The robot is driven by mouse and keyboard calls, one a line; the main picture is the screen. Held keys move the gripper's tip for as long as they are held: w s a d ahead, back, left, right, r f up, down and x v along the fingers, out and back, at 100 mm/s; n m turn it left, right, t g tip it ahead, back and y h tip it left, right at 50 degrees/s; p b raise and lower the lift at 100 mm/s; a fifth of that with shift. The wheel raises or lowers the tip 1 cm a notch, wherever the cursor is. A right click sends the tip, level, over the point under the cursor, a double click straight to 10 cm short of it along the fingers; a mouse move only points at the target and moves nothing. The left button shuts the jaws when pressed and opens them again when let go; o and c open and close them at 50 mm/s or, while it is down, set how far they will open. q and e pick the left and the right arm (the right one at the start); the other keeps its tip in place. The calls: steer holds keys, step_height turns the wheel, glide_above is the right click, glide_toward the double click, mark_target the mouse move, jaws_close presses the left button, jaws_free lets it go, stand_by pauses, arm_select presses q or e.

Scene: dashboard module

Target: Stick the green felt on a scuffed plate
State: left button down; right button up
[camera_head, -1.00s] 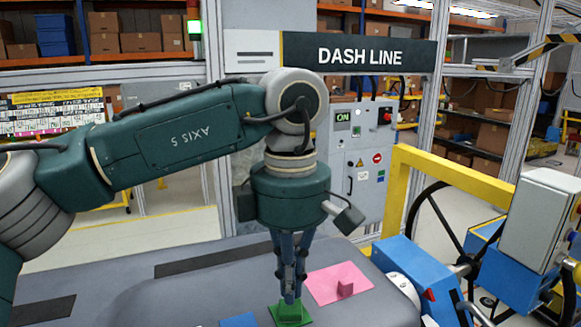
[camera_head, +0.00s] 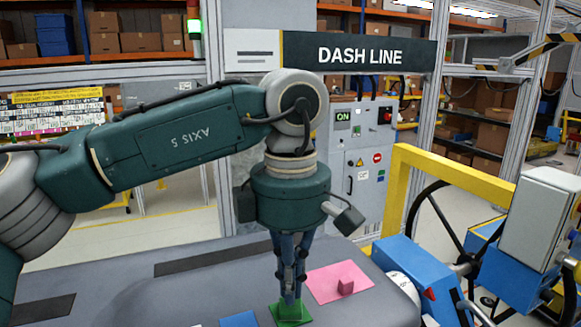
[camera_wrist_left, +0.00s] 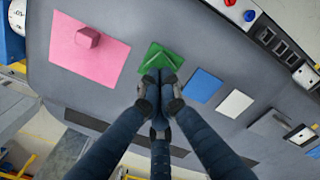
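The green felt (camera_head: 290,314) is a small square with a raised green tab, at the front of the grey dashboard (camera_head: 215,275). My left gripper (camera_head: 290,298) points straight down with its fingertips at the tab. In the left wrist view, the dark fingertips (camera_wrist_left: 160,86) come close together at the near side of the green felt (camera_wrist_left: 161,57). Whether they grip the tab or only stand beside it is hard to tell. No scuffs can be made out, and what is under the felt is hidden. My right gripper is out of view.
A pink square (camera_head: 328,284) with a tab lies just right of the green felt. A blue piece (camera_head: 239,320) lies to its left, and a white piece (camera_wrist_left: 235,104) lies beyond the blue one. A blue machine with a wheel (camera_head: 425,275) stands at the right edge.

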arm_select(q)
steer(key=shift+s+f+b, duration=0.1)
steer(key=shift+f+b, duration=0.55)
steer(key=shift+f, duration=0.35)
stand_by(0.7)
step_height(320, 180, up, 8)
steer(key=p, duration=0.6)
steer(key=shift+r, duration=0.15)
